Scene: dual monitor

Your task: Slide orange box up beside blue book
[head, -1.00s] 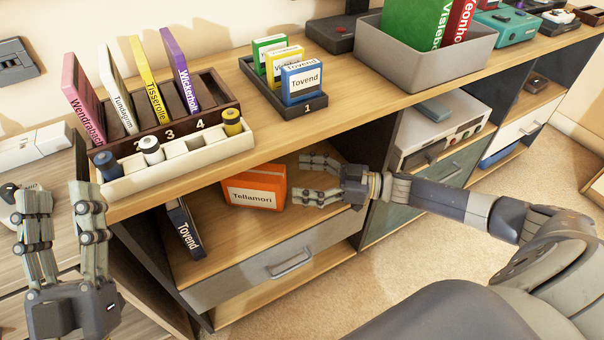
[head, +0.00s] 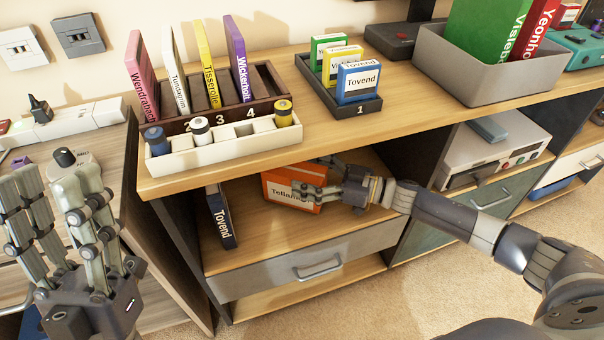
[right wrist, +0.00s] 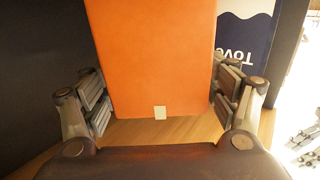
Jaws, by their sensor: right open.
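The orange box (head: 275,183), labelled Tellamori, stands on the shelf under the desktop. The dark blue book (head: 221,216), labelled Tovend, leans at the left end of that shelf, with a gap between it and the box. My right gripper (head: 309,180) is open at the right part of the box and partly covers its label. In the right wrist view the orange box (right wrist: 150,60) lies between the two open fingers, and the blue book (right wrist: 245,40) shows behind the right finger. My left gripper (head: 48,178) is open and empty at the left.
The desktop (head: 390,115) edge overhangs the shelf. A cabinet side wall bounds it at left, and a grey drawer (head: 310,262) is below. A white tray (head: 225,145), a dark tray (head: 345,108) and a grey bin (head: 490,80) stand on top.

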